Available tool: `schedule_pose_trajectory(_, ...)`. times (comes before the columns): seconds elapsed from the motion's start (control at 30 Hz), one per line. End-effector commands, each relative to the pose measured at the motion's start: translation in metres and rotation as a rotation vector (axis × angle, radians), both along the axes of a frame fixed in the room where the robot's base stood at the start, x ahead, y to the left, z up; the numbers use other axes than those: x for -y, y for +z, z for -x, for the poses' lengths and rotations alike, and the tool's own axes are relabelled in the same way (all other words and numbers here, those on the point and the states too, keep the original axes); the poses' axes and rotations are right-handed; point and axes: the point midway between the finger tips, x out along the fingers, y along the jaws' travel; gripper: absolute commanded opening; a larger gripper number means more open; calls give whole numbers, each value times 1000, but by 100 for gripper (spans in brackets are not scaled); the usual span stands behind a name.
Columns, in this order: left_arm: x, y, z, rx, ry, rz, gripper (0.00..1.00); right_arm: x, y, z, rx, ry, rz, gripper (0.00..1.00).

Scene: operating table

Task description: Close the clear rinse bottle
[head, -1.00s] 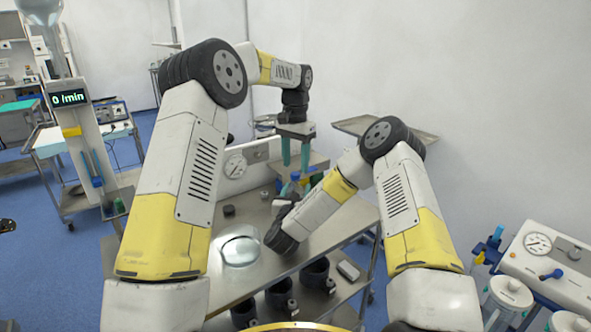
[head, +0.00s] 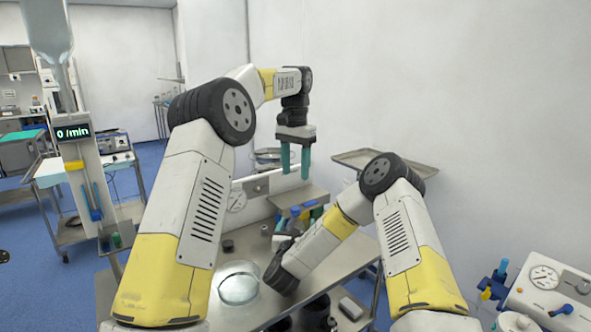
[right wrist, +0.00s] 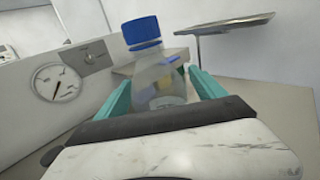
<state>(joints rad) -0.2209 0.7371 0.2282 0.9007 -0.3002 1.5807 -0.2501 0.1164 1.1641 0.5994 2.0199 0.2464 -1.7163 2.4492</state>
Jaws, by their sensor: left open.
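The clear rinse bottle (right wrist: 158,82) stands upright between the teal fingers of my right gripper (right wrist: 160,90) in the right wrist view, and both fingers appear to touch its sides. A blue cap (right wrist: 141,31) sits on its neck, looking slightly tilted; I cannot tell how tightly it is seated. In the head view the cap (head: 295,211) shows small behind my right forearm, which hides most of the bottle and the right fingers. My left gripper (head: 295,172) is open and empty, pointing down above the cap with a clear gap.
A steel cart top (head: 235,308) carries a round glass dish (head: 239,286) and small dark items. A gauge panel (right wrist: 70,85) stands behind. A raised shelf holds colored containers near the bottle. A steel tray (head: 385,165) sits at right. The space around the left gripper is free.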

Motion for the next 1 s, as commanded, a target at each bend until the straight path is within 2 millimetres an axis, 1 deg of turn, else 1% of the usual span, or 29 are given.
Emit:
schedule_pose_trajectory(0.23, 0, 0, 0, 0, 0, 0, 51, 0, 0, 0, 0, 0, 0, 80)
schedule_pose_trajectory(0.33, 0, 0, 0, 0, 0, 0, 51, -1, 0, 4, -1, 1, 0, 80)
schedule_pose_trajectory(0.47, 0, 0, 0, 0, 0, 0, 51, -4, -1, 21, -3, 2, 0, 80)
schedule_pose_trajectory(0.6, 0, 0, 0, 0, 0, 0, 51, -8, -1, 46, -4, 3, -1, 80)
schedule_pose_trajectory(0.7, 0, 0, 0, 0, 0, 0, 51, -10, -1, 61, -3, 2, 0, 80)
schedule_pose_trajectory(0.83, 0, 0, 0, 0, 0, 0, 51, -12, -1, 73, -2, 1, 0, 80)
schedule_pose_trajectory(1.0, 0, 0, 0, 0, 0, 0, 51, -12, 0, 77, 0, 0, 0, 80)
